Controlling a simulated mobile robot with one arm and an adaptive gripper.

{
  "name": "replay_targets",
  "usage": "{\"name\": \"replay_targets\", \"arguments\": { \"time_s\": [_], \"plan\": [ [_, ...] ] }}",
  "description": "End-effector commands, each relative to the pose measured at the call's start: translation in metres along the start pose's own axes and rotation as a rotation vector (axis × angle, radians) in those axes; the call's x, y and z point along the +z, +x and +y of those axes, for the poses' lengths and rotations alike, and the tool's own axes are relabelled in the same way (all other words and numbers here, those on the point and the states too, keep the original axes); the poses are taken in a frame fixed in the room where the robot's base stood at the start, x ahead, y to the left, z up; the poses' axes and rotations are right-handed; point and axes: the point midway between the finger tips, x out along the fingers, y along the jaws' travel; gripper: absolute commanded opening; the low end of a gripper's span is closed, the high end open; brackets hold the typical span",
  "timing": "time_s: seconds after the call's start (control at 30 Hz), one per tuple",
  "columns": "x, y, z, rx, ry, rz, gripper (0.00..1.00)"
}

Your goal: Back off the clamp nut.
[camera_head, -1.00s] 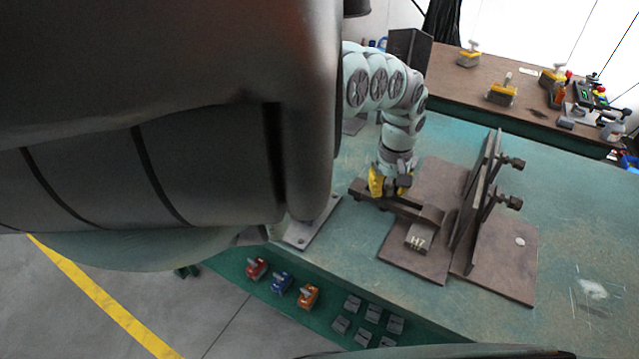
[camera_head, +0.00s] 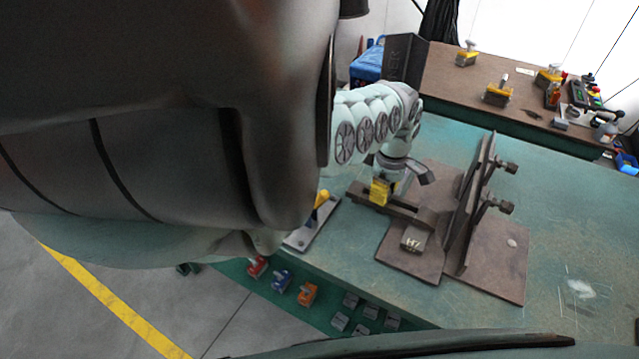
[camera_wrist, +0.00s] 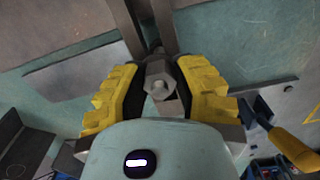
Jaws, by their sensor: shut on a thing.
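The clamp nut (camera_wrist: 158,80) is a grey hex head on a stud, seen end-on in the wrist view. My gripper (camera_wrist: 160,88) has its yellow-backed fingers on either side of the nut and is shut on it. In the head view my gripper (camera_head: 381,192) points down onto the left part of the dark clamp bar (camera_head: 415,214), and the nut is hidden there. The bar reaches right to a small block marked H7 (camera_head: 413,240) on a brown steel plate (camera_head: 408,262).
An upright brown plate (camera_head: 470,205) with two screw knobs stands right of the bar. A yellow handle (camera_head: 321,199) on a grey plate is close left of my gripper. The green bench (camera_head: 560,220) is clear at right.

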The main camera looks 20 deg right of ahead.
Motion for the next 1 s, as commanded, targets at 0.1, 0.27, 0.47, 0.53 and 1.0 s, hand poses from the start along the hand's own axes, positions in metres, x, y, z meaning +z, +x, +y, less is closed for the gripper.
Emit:
{"name": "replay_targets", "arguments": {
  "time_s": [0.1,0.27,0.47,0.53,1.0],
  "plan": [
    [0.0005,0.0006,0.0,0.001,-0.038,0.001,0.0],
    [0.0001,0.0005,0.0001,0.001,-0.074,0.002,0.0],
    [-0.0002,0.0005,0.0001,0.001,-0.094,0.002,0.0],
    [-0.0002,0.0005,0.0,0.0,-0.096,0.002,0.0],
    [0.0002,0.0003,0.0,0.0,-0.095,0.001,0.47]
  ]
}}
